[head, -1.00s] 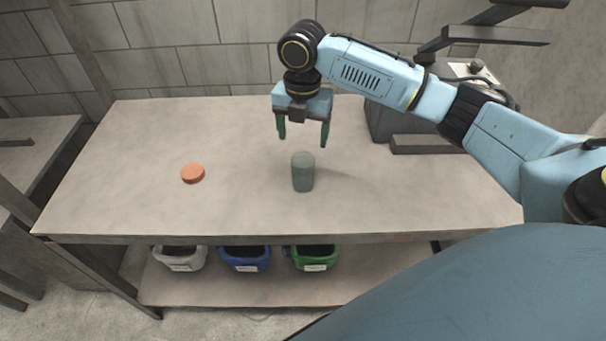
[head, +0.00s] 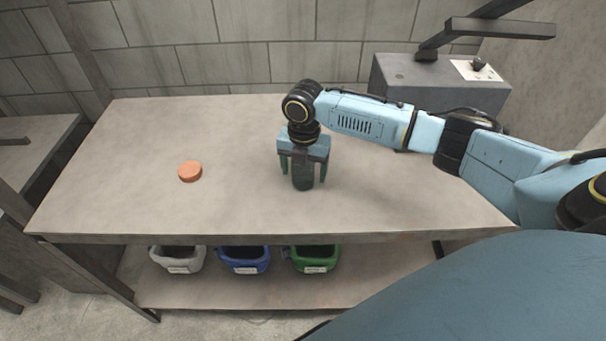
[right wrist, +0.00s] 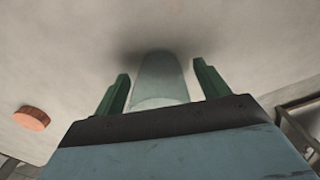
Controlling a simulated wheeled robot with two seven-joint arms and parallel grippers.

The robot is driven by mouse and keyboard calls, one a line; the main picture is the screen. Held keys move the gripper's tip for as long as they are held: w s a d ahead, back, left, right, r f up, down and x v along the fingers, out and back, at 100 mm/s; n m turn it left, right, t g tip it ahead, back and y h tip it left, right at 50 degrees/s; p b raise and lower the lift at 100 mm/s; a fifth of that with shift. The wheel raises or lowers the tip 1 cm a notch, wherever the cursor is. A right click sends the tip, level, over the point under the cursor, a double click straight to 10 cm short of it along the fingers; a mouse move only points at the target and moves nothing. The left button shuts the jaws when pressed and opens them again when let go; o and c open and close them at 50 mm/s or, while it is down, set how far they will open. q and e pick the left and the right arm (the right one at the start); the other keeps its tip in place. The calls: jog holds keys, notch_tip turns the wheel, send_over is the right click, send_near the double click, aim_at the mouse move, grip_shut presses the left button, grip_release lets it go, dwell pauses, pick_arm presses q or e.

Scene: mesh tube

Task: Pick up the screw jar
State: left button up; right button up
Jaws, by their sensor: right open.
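The screw jar (head: 303,181) is a grey-green cylinder standing upright on the table. It also shows in the right wrist view (right wrist: 161,82), between my two fingers. My right gripper (head: 303,178) points down over the jar, open, with one green finger on each side of it; in the right wrist view the fingers (right wrist: 160,85) stand apart from the jar with a gap on both sides. The jar's top is hidden by the gripper. An orange round lid (head: 190,171) lies on the table to the left, and it also shows in the right wrist view (right wrist: 32,118). My left gripper is not in view.
The table (head: 120,200) is otherwise clear around the jar. White (head: 178,260), blue (head: 245,260) and green (head: 314,259) bins stand on the shelf below. A grey machine (head: 440,85) stands at the back right, behind my right arm.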

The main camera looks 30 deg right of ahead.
jog(key=shift+f, duration=0.2)
jog(key=shift+c, duration=0.2)
jog(key=c, duration=1)
jog(key=shift+r, duration=0.1)
